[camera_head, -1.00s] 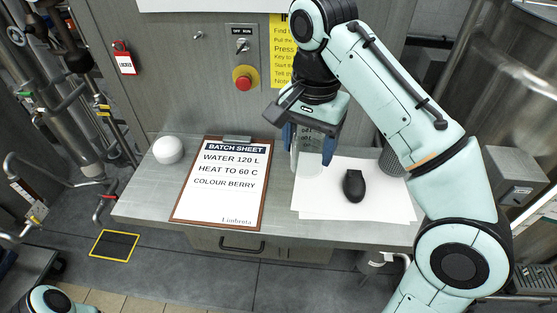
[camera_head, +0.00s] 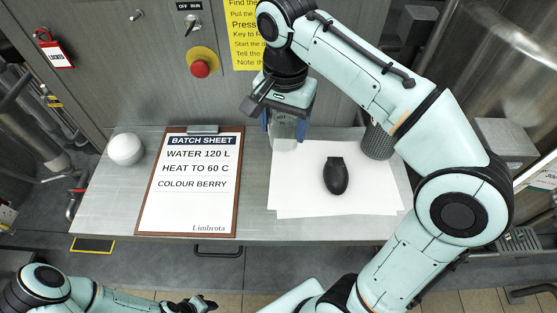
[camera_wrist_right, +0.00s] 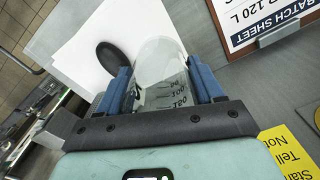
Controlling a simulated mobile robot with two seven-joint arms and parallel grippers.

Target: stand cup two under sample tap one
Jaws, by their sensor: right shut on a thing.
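My right gripper (camera_head: 284,124) is shut on a clear cup (camera_head: 284,143) with dark printed marks. It holds the cup at the back of the bench, by the white papers. In the right wrist view the cup (camera_wrist_right: 160,66) sits between the two blue fingers of the gripper (camera_wrist_right: 165,88); I cannot read which cup it is. My left gripper (camera_head: 192,304) is at the bottom edge of the head view, away from the bench, and too small to tell open from shut. I cannot make out sample tap one in these frames.
A cabinet with a red button (camera_head: 200,68) stands behind. Steel vessels stand at right.

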